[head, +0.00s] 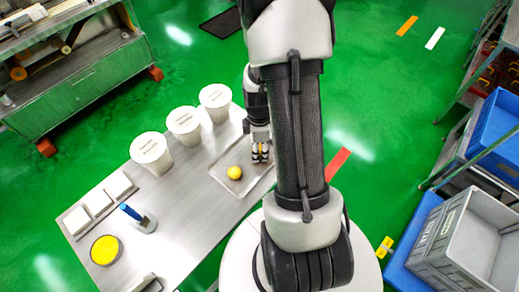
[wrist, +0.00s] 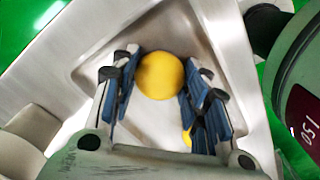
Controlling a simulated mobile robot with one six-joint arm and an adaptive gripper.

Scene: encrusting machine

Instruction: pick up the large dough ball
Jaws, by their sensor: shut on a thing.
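My gripper (head: 261,153) (wrist: 160,68) points down over the shallow metal tray (head: 218,170). In the wrist view its blue-padded fingers are shut on a yellow dough ball (wrist: 160,76), one on each side. In the head view the fingers mostly hide this ball. I cannot tell whether it touches the tray floor. Another yellow dough ball (head: 234,172) lies in the tray, to the left of and nearer than the gripper. In the wrist view a yellow piece (wrist: 187,138) shows partly behind the right finger.
The tray lies on a steel table (head: 190,200). White tubs (head: 184,122) stand along its far side. A blue-handled tool (head: 139,218), white containers (head: 98,203) and a yellow round container (head: 104,250) are at the left. Grey and blue crates (head: 450,240) are at the right.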

